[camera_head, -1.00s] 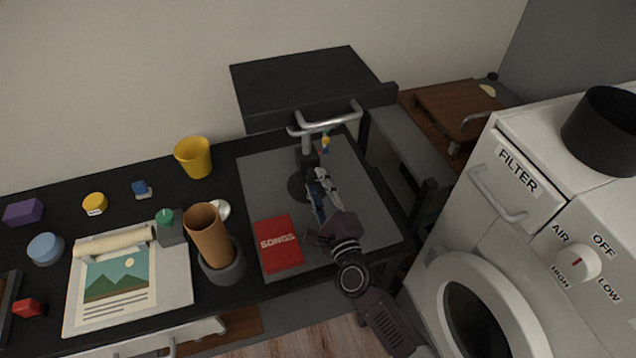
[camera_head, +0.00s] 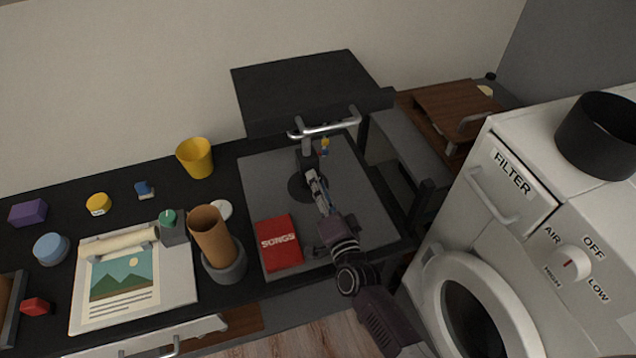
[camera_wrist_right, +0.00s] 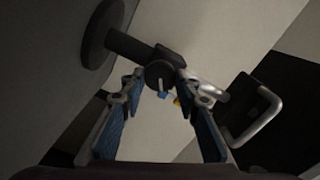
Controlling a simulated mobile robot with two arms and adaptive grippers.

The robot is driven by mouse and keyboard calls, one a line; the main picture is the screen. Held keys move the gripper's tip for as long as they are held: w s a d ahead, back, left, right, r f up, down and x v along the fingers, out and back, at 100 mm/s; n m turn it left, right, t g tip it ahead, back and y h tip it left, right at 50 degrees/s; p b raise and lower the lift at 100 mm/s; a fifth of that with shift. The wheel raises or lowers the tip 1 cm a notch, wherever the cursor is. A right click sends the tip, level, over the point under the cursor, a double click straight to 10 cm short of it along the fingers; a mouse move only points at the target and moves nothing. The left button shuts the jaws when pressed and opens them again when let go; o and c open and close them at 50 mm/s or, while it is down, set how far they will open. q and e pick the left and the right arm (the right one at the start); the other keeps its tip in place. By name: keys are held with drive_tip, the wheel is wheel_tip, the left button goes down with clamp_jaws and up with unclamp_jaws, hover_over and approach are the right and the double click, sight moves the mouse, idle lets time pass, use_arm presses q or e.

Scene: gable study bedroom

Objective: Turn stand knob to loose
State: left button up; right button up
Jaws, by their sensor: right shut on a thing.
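The stand has a round dark base (camera_head: 299,188) on the grey mat and a short dark post (camera_head: 306,160) rising from it. In the right wrist view its base (camera_wrist_right: 99,33) is upper left, with the arm (camera_wrist_right: 128,44) leading to a dark round knob (camera_wrist_right: 160,72). My right gripper (camera_head: 312,173) reaches in from the front right in the head view. In the wrist view its fingertips (camera_wrist_right: 160,76) are on both sides of the knob, shut on it. A pale line shows on the knob. My fingers hide the knob in the head view. My left gripper is not in view.
A red songs book (camera_head: 279,243) lies left of my right arm on the grey mat (camera_head: 262,170). A white dryer (camera_head: 440,235) stands close on the right.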

drive_tip(key=shift+n+p, duration=0.65)
drive_tip(key=shift+n, duration=3.25)
drive_tip(key=o, duration=1.2)
drive_tip(key=shift+c, duration=0.2)
drive_tip(key=v, duration=1.2)
